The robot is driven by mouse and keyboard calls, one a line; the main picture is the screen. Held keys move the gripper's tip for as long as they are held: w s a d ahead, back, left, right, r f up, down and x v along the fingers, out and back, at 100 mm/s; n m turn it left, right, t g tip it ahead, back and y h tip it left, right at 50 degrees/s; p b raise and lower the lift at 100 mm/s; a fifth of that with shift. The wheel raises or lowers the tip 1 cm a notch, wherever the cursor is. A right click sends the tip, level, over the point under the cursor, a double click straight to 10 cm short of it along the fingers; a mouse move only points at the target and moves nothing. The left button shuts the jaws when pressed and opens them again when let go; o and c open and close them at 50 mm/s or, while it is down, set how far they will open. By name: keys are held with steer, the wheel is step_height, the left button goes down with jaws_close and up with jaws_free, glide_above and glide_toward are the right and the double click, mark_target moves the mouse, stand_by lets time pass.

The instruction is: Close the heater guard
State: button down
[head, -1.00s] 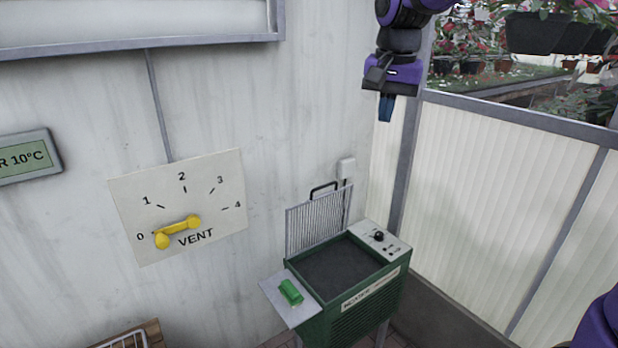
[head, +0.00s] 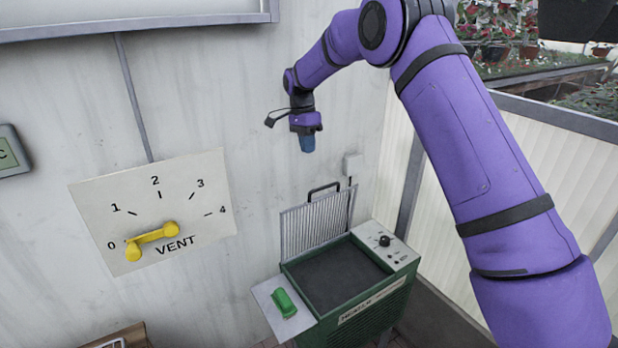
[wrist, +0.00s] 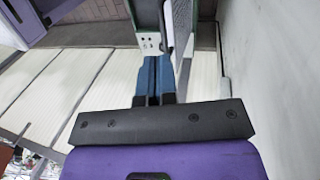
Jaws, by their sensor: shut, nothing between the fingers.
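The green heater (head: 365,302) stands against the wall in the lower middle of the head view, with a dark top surface (head: 338,278). Its guard (head: 316,224), a pale slatted panel with a black handle (head: 324,190) on its upper edge, stands upright at the back of the heater, so the top is uncovered. My gripper (head: 307,145) is above the guard, near the wall, pointing down and apart from it. In the wrist view my blue fingers (wrist: 153,80) are together with nothing between them. Part of the heater (wrist: 150,42) shows beyond the fingertips.
A green object (head: 284,302) lies on the side shelf (head: 268,293) left of the heater. A control panel (head: 388,247) with a black knob is at its right. The vent panel (head: 205,210) with a yellow lever (head: 152,240) is on the wall. Translucent panels (head: 530,160) stand at the right.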

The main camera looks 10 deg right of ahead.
steer(key=w+x, duration=0.1)
steer(key=x, duration=1)
steer(key=shift+w+a+f, duration=0.2)
steer(key=shift+w+f, duration=0.05)
steer(key=shift+f, duration=0.2)
steer(key=shift+s, duration=0.1)
